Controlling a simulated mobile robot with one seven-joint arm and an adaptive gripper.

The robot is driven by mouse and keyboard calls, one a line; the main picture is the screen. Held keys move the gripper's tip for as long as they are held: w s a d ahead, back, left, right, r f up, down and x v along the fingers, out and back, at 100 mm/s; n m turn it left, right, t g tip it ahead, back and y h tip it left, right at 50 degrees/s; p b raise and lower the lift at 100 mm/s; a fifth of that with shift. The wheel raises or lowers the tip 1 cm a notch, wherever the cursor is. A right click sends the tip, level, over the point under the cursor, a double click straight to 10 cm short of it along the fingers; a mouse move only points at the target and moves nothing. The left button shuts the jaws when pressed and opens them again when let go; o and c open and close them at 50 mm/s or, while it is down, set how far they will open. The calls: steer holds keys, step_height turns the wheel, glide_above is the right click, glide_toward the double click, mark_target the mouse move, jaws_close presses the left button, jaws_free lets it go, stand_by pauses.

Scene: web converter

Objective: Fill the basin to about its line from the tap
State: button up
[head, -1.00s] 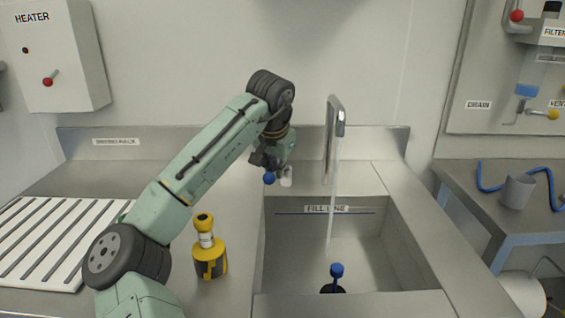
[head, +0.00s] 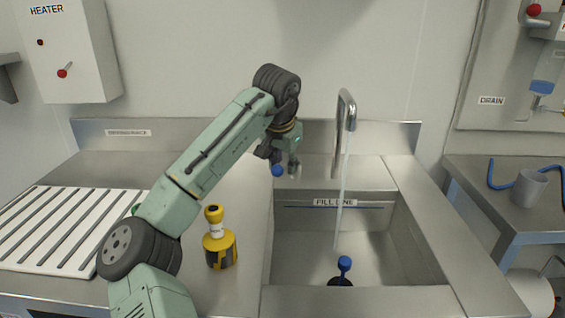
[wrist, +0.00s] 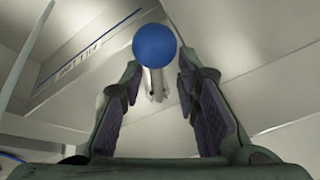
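The steel basin (head: 410,254) has a blue line marked FILL LINE (head: 335,202) high on its back wall. A stream of water (head: 341,200) runs from the tap (head: 345,130) into it; I cannot make out a water level. A blue-knobbed stopper (head: 344,264) with a dark base stands on the basin floor. A blue ball-shaped knob (head: 278,170), apparently the tap's lever, is left of the spout. My gripper (head: 280,155) is beside it. In the wrist view my gripper (wrist: 158,67) is open, with the blue knob (wrist: 155,45) just past the fingertips.
A yellow-and-black bottle (head: 220,247) stands on the counter left of the basin. A white slatted rack (head: 60,225) lies at the left, with a heater box (head: 75,50) above. A grey cup (head: 530,188) and blue hose (head: 497,178) are on the right bench.

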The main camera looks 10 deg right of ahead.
steer(key=v, duration=1.2)
stand_by(0.8)
